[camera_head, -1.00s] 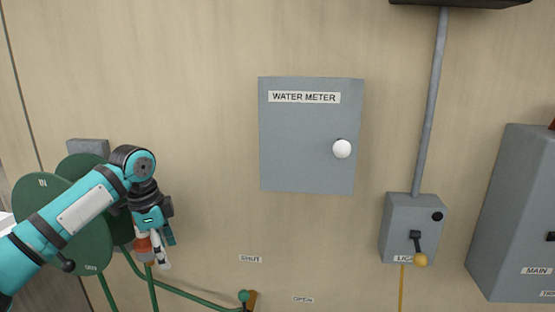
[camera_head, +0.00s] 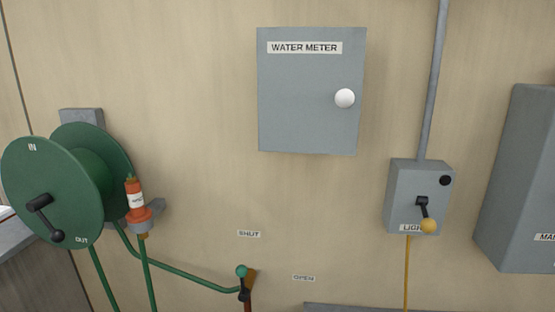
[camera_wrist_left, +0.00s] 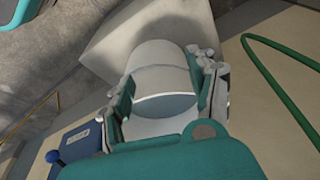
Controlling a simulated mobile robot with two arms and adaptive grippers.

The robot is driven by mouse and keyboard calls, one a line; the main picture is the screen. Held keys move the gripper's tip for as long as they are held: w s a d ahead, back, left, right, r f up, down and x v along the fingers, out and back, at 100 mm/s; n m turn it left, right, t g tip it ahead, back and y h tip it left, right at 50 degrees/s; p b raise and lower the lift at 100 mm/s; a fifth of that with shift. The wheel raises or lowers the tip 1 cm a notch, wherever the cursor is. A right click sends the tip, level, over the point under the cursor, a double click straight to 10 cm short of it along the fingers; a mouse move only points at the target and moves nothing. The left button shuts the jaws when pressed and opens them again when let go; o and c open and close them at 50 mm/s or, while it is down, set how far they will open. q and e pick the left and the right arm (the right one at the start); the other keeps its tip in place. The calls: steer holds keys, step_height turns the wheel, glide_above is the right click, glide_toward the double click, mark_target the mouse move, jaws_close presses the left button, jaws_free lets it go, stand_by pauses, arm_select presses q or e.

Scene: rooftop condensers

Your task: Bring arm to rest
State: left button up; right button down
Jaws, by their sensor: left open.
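My left gripper (camera_wrist_left: 163,88) shows in the left wrist view, its two teal-padded fingers apart. A pale rounded form (camera_wrist_left: 160,65) shows in the gap between and beyond the fingers; I cannot tell what it is or whether they touch it. Neither my left arm nor my left gripper shows in the head view now. My right gripper is in neither view.
A green hose reel (camera_head: 50,190) with a black crank is at left. A grey water meter box (camera_head: 305,110) and a switch box (camera_head: 412,185) with a yellow-tipped lever are on the wall. A hose valve (camera_head: 243,283) is low centre. A blue box (camera_wrist_left: 80,145) shows in the wrist view.

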arm_select(q)
steer(key=s+f+b, duration=0.1)
steer(key=s+f, duration=0.4)
steer(key=s, duration=0.7)
steer(key=s+d+f+n+g+b, duration=0.1)
steer(key=s+f, duration=0.5)
steer(key=s, duration=0.7)
steer(key=s+f+n+g+b, duration=0.1)
steer(key=s+f, duration=0.5)
steer(key=s, duration=0.7)
steer(key=shift+d+f+y, duration=0.25)
steer(key=shift+y, duration=0.05)
steer(key=shift+s, duration=0.1)
